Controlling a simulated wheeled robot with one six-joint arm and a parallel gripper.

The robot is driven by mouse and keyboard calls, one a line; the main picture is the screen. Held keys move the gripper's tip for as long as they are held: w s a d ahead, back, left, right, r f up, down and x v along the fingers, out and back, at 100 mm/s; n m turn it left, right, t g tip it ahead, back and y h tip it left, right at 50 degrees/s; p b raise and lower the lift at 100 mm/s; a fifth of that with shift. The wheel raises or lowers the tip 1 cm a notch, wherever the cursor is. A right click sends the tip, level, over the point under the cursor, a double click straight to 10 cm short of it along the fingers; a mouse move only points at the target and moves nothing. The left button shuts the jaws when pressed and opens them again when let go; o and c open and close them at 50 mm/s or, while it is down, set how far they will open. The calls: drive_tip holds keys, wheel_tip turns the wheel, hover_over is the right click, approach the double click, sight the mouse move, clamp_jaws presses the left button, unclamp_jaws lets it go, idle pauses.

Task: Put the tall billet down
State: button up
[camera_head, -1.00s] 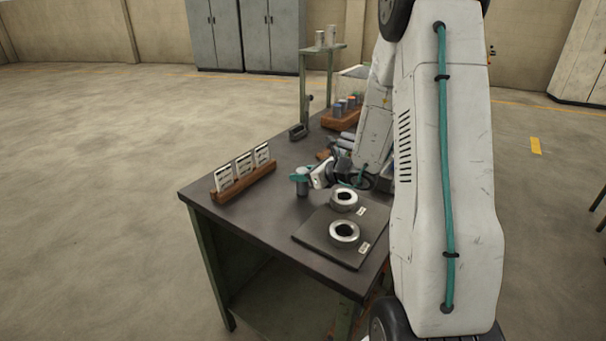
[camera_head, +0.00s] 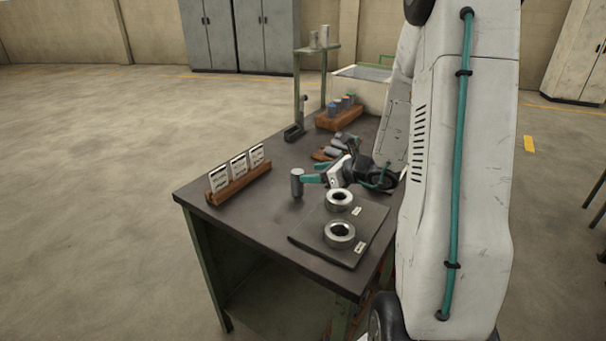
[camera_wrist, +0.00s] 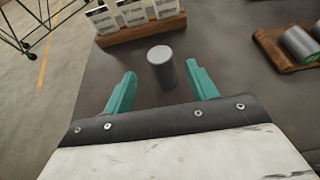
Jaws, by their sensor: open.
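The tall billet (camera_head: 297,183) is a grey cylinder standing upright on the dark tabletop, left of the plate with two rings. It also shows in the wrist view (camera_wrist: 162,70), upright, just beyond and between the tips of my teal fingers. My gripper (camera_head: 304,179) is open, low over the table on the billet's right side. In the wrist view, my gripper (camera_wrist: 165,80) has a clear gap on each side of the billet, and nothing is held.
A wooden card rack (camera_head: 238,181) stands left of the billet. Two metal rings (camera_head: 339,234) sit on a dark plate (camera_head: 310,238) to the right. Billets lie on a wooden tray (camera_wrist: 278,48); a wooden rack (camera_head: 335,122) holds several upright ones. Bare table surrounds the billet.

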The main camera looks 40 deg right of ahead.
drive_tip(key=v, duration=0.5)
drive_tip(key=shift+a, duration=0.1)
drive_tip(key=s+a+r+n+g+y, duration=0.1)
drive_tip(key=s+a+r+n+g, duration=0.15)
drive_tip(key=a+n, duration=0.35)
drive_tip(key=s+a+r+n+g+y, duration=0.2)
drive_tip(key=a+r+n, duration=0.15)
drive_tip(key=a, duration=0.35)
drive_tip(key=s+a+r+n+g+y, duration=0.1)
drive_tip(key=s+a+r+n+g, duration=0.15)
drive_tip(key=a+n, duration=0.35)
drive_tip(key=s+a+r+n+g+h, duration=0.2)
drive_tip(key=s+a+n+g+h, duration=0.15)
drive_tip(key=s+a+n, duration=0.5)
drive_tip(key=s+d+r+n+h, duration=0.2)
drive_tip(key=s+d+n+h, duration=0.3)
drive_tip(key=s+n, duration=0.3)
drive_tip(key=shift+s+r+g, duration=0.3)
drive_tip(key=shift+s+g, duration=0.05)
drive_tip(key=shift+s, duration=0.25)
